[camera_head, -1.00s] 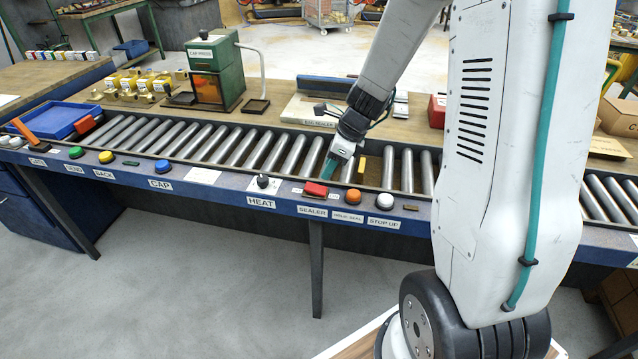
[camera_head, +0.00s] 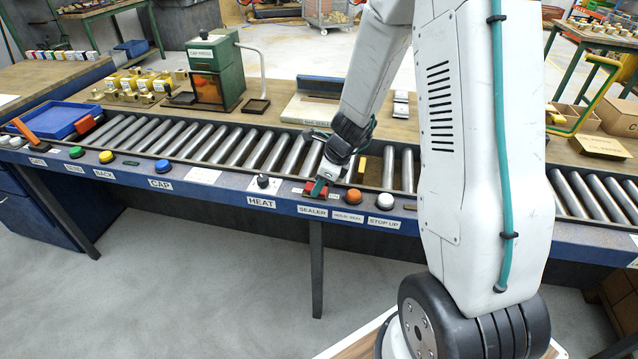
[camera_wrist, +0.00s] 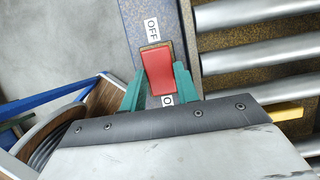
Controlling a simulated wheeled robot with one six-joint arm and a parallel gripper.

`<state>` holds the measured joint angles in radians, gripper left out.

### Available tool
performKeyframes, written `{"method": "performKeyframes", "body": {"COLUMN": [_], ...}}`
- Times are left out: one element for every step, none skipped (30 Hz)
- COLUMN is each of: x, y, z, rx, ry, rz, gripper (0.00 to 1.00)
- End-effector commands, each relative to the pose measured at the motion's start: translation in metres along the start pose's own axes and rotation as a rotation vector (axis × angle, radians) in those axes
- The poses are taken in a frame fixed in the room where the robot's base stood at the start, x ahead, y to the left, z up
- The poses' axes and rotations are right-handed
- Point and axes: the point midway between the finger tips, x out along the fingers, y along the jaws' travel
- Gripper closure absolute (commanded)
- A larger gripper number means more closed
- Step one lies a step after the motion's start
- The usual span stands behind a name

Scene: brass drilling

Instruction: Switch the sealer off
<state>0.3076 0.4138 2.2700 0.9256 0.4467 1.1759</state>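The sealer switch is a red rocker (camera_head: 309,187) on the blue front rail of the conveyor, above the SEALER label (camera_head: 312,211). In the head view my gripper (camera_head: 318,188) is over it and hides part of it. In the wrist view the red rocker (camera_wrist: 157,69) lies between the teal fingertips of my gripper (camera_wrist: 160,72). The fingers stand apart, one on each side of the rocker. An OFF label (camera_wrist: 152,30) is at its far end; a second label (camera_wrist: 167,100) at the near end is partly hidden. I cannot tell whether the fingers touch the switch.
An orange button (camera_head: 354,197) and a white STOP UP button (camera_head: 385,201) sit just right of the switch. A black HEAT knob (camera_head: 263,181) is to its left. Conveyor rollers (camera_head: 270,152) run behind the rail. The green cap press (camera_head: 215,70) stands farther back.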

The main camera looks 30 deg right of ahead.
Motion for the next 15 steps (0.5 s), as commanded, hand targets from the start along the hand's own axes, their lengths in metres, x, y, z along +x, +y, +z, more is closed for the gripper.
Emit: {"method": "performKeyframes", "body": {"x": [-0.0002,-0.0002,-0.0002,-0.0002,-0.0002,-0.0001,0.0000,0.0001,0.0003,0.0004,0.0006,0.0008,0.0009,0.0009,0.0010], "y": [-0.0003,-0.0003,-0.0004,-0.0003,-0.0002,0.0000,0.0002,0.0005,0.0009,0.0012,0.0015,0.0017,0.0018,0.0016,0.0016], "z": [0.0000,0.0000,0.0000,0.0001,0.0002,0.0005,0.0009,0.0011,0.0015,0.0018,0.0021,0.0029,0.0034,0.0038,0.0044], "rx": [0.000,0.000,0.000,-0.001,-0.002,-0.002,-0.003,-0.003,-0.004,-0.004,-0.005,-0.005,-0.006,-0.007,-0.005], "ry": [0.000,0.000,0.000,0.001,0.004,0.009,0.015,0.023,0.037,0.049,0.062,0.080,0.094,0.108,0.126], "rz": [-0.001,-0.001,-0.001,-0.001,0.000,0.001,0.002,0.004,0.006,0.007,0.008,0.009,0.009,0.009,0.008], "gripper": [0.92,0.92,0.92,0.92,0.92,0.92,0.92,0.92,0.92,0.92,0.92,0.92,0.92,0.92,0.92]}}
